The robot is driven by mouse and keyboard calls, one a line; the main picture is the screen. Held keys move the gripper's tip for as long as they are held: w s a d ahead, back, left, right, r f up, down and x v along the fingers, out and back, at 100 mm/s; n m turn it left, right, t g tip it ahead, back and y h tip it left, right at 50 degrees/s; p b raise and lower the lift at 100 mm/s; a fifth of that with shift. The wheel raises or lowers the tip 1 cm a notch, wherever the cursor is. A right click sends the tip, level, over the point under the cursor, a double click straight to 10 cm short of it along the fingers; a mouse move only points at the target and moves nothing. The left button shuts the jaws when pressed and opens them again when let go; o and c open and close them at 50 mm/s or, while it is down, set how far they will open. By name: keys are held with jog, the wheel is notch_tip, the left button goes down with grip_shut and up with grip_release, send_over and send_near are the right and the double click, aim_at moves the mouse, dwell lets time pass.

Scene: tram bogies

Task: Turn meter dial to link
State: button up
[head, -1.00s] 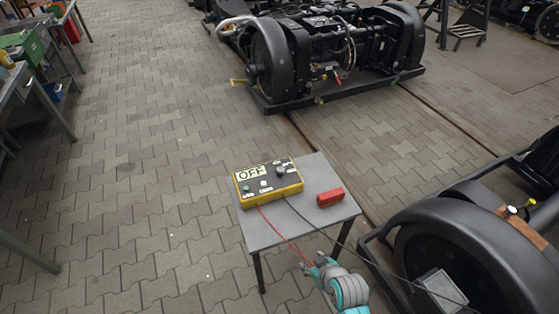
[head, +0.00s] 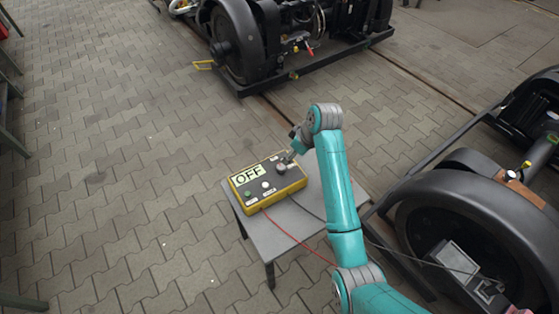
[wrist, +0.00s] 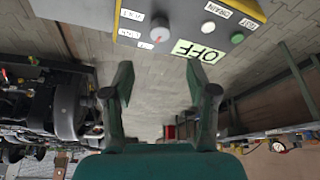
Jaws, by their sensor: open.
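The meter is a yellow box with a dark top (head: 290,184) on a small grey table, and its display (head: 248,176) reads OFF. Its grey dial (head: 281,168) is near the box's far edge. In the head view my gripper (head: 288,157) is at the box's far right edge, partly hidden by my wrist.
A white button (head: 265,184) and a green button (head: 248,193) share the panel. A red lead (head: 288,231) and a dark lead run off the box. The grey table (head: 262,236) stands on paving, with a black bogie (head: 470,235) at right and another (head: 290,40) behind.

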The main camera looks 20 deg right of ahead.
aim_at(281, 167)
jog(key=x, duration=1)
jog(key=shift+w+a+f, duration=0.1)
jog(key=shift+f, duration=0.15)
grip_shut()
